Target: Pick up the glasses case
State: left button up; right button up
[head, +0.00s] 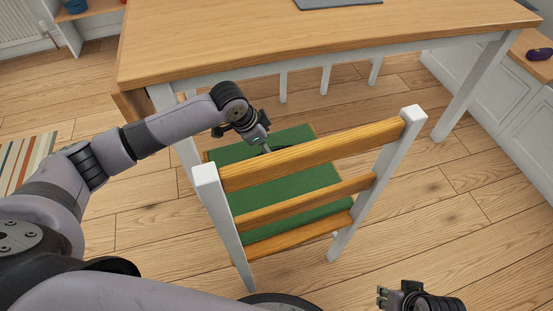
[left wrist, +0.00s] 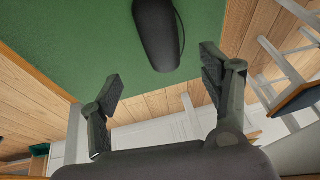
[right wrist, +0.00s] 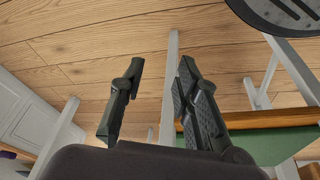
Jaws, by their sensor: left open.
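The glasses case (left wrist: 157,34) is dark, rounded and elongated. In the left wrist view it lies on the green chair seat (left wrist: 60,40), ahead of my left gripper (left wrist: 163,85). Its top end is cut off by the frame edge. In the head view only a dark sliver of the case (head: 281,148) shows, mostly hidden by the chair's top slat. My left gripper (head: 265,147) reaches over the seat with its fingers apart and empty, close to the case. My right gripper (head: 382,297) is open and empty over the floor; its spread fingers show in the right wrist view (right wrist: 160,85).
The chair back (head: 310,155), with white posts and wooden slats, stands between my body and the seat. A wooden table (head: 300,45) with white legs stands behind the seat. A purple object (head: 540,53) lies on the cabinet at right. The floor at right is clear.

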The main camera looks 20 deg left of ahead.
pick_arm(q)
jog(key=b+x, duration=0.1)
jog(key=x, duration=0.3)
jog(key=f+b, duration=0.1)
jog(key=f, duration=0.2)
jog(key=shift+w+f+b, duration=0.25)
jog(key=shift+w+b, duration=0.15)
jog(key=shift+x, duration=0.75)
jog(key=shift+w+d, duration=0.1)
jog(key=shift+w, duration=0.05)
pick_arm(e)
jog(key=shift+w+a+r+t, duration=0.2)
jog(key=shift+w+r+t, duration=0.25)
jog(key=shift+w+r, duration=0.1)
jog(key=shift+w+a+r+t, duration=0.15)
jog(key=shift+w+r+t, duration=0.3)
jog(key=shift+w+r, duration=0.05)
pick_arm(q)
jog(key=c, duration=1.2)
jog(key=shift+c, duration=0.2)
jog(key=shift+r, duration=0.1)
